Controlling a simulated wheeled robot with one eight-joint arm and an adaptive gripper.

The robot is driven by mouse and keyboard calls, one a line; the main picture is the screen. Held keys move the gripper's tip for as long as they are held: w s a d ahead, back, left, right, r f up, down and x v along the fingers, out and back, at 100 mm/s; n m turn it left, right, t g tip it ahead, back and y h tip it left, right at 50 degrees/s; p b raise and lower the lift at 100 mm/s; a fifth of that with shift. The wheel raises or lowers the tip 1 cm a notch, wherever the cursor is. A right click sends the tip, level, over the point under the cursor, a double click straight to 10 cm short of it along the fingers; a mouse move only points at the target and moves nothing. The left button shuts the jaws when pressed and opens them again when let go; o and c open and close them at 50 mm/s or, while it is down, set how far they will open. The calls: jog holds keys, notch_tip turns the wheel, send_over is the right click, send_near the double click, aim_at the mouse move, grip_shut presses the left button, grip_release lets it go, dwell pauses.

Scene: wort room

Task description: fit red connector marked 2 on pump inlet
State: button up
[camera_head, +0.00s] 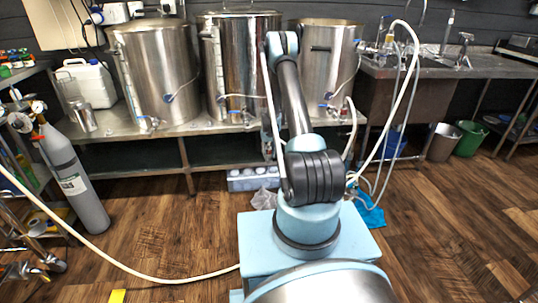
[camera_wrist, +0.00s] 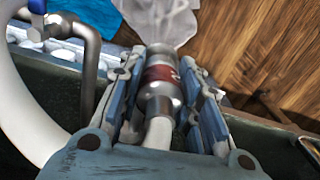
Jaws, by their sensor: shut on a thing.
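The red connector (camera_wrist: 160,77) is a metal coupling with a red band, on the end of a pale hose (camera_wrist: 158,132). My gripper (camera_wrist: 163,66) is shut on it, with a jaw on either side, in the wrist view. I cannot read a number on it. A metal elbow pipe (camera_wrist: 90,68) with a blue-handled valve (camera_wrist: 38,7) stands left of my gripper, apart from the connector. I cannot make out the pump inlet in either view. In the head view my arm hides my gripper and the connector.
Steel kettles (camera_head: 160,75) stand on a metal bench (camera_head: 205,127). A blue cloth (camera_head: 370,212) lies on the wooden floor. A pack of bottles (camera_head: 250,180) sits below the bench. A long hose (camera_head: 130,272) crosses the floor at left. A gas cylinder (camera_head: 75,185) stands at left.

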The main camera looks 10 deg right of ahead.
jog(key=shift+f, duration=0.75)
jog(key=o, duration=1.2)
jog(key=shift+o, duration=0.2)
